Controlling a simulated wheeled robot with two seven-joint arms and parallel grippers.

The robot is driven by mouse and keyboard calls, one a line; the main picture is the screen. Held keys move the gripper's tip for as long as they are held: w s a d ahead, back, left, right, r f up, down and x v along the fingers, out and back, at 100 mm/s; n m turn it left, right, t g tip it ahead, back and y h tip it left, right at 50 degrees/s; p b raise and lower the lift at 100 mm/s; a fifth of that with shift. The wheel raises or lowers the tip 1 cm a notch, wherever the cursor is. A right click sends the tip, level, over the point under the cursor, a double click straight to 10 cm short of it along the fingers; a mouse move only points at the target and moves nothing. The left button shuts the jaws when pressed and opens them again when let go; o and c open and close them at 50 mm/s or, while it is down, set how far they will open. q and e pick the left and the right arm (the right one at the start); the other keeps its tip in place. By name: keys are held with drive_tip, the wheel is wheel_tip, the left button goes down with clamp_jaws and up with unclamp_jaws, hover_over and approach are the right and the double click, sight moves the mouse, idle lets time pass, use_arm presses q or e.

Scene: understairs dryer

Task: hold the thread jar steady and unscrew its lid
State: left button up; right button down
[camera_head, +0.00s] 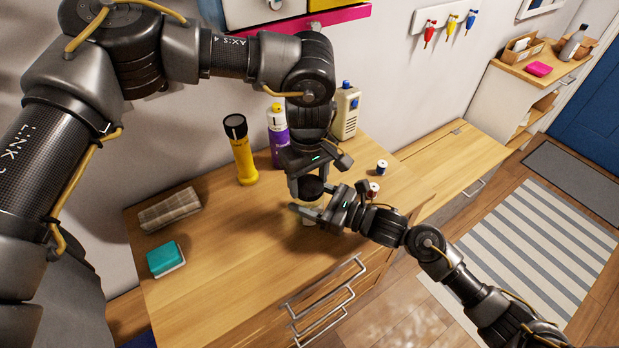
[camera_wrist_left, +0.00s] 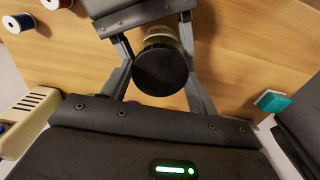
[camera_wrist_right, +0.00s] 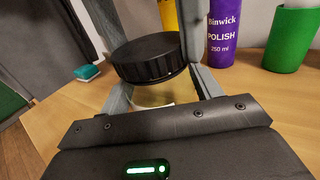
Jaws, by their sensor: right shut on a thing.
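The thread jar (camera_wrist_right: 152,96) is a clear jar standing upright on the wooden dresser top. Its wide black ribbed lid (camera_wrist_right: 148,57) is on it; the lid also shows from above in the left wrist view (camera_wrist_left: 160,70). My right gripper (camera_head: 311,213) is shut on the jar body from the side, just below the lid, with one finger on each side. My left gripper (camera_head: 311,184) points down from above, open, with its fingers on either side of the lid. A gap shows at the lid's left in the left wrist view. The arms hide most of the jar in the head view.
A yellow flashlight (camera_head: 241,152), a purple polish bottle (camera_head: 278,140) and a cream device (camera_head: 346,112) stand behind. A blue spool (camera_head: 382,167) and red spool (camera_head: 373,189) are to the right. The front-left top is clear.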

use_arm(q)
drive_tip(key=c, duration=0.3)
drive_tip(key=n, duration=0.6)
drive_tip(key=shift+c, duration=0.3)
drive_tip(key=n, duration=0.8)
drive_tip(key=shift+d, duration=0.1)
drive_tip(key=n, duration=0.7)
drive_tip(key=shift+r, duration=0.1)
drive_tip(key=n, duration=0.7)
drive_tip(key=shift+n, duration=0.3)
use_arm(e)
drive_tip(key=shift+s, duration=0.1)
use_arm(q)
drive_tip(key=n, duration=0.4)
drive_tip(key=shift+w+n, duration=0.1)
drive_tip(key=shift+n, duration=0.3)
drive_tip(key=n, duration=1.4)
drive_tip(key=shift+w+r, duration=0.1)
drive_tip(key=n, duration=0.6)
drive_tip(key=shift+n, duration=0.4)
drive_tip(key=shift+a, duration=0.3)
